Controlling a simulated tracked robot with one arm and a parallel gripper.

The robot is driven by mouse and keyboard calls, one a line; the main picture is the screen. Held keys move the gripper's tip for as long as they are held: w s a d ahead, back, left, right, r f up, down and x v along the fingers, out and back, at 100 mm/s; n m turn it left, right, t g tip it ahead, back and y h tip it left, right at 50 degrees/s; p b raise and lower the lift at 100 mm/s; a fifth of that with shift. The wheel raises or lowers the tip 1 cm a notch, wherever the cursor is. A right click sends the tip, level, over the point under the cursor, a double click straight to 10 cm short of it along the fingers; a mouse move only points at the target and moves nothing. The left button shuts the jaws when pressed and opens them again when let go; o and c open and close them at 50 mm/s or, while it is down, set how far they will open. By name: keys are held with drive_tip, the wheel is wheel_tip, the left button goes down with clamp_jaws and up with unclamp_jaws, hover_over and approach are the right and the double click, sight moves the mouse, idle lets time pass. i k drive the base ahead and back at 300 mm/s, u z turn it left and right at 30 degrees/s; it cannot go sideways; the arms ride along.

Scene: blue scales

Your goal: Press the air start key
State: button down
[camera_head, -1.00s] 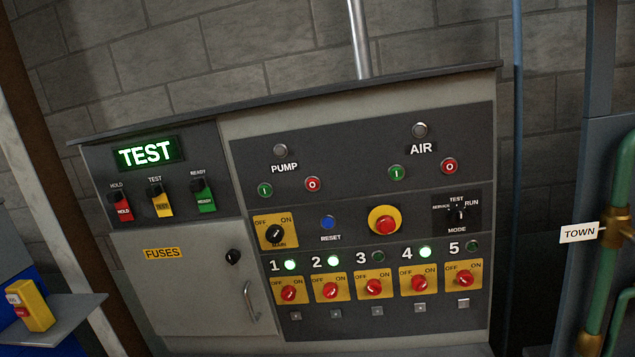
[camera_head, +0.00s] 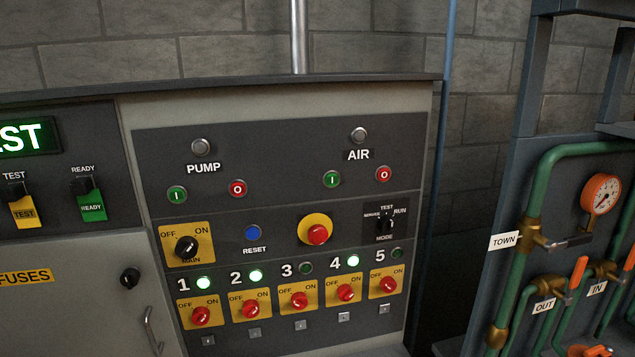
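The air start key is the green round button marked I (camera_head: 332,179) under the AIR label, on the upper dark panel of the grey control cabinet (camera_head: 275,105). The red air button marked O (camera_head: 384,174) is to its right. The grey round air lamp (camera_head: 359,135) above looks unlit. The pump has its own green I button (camera_head: 177,194) and red O button (camera_head: 237,188) to the left, under an unlit pump lamp (camera_head: 201,147). My gripper does not show in this view, and nothing touches the air buttons.
Below are a blue reset button (camera_head: 253,233), a red emergency stop (camera_head: 318,234) on yellow and a mode switch (camera_head: 384,225). Lamps 1, 2 and 4 glow green above red rotary switches. Green pipes (camera_head: 541,190) with a gauge (camera_head: 602,194) stand at the right.

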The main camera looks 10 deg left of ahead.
sight(331, 180)
drive_tip(key=u, duration=0.1)
drive_tip(key=i, duration=1)
drive_tip(key=z, duration=0.1)
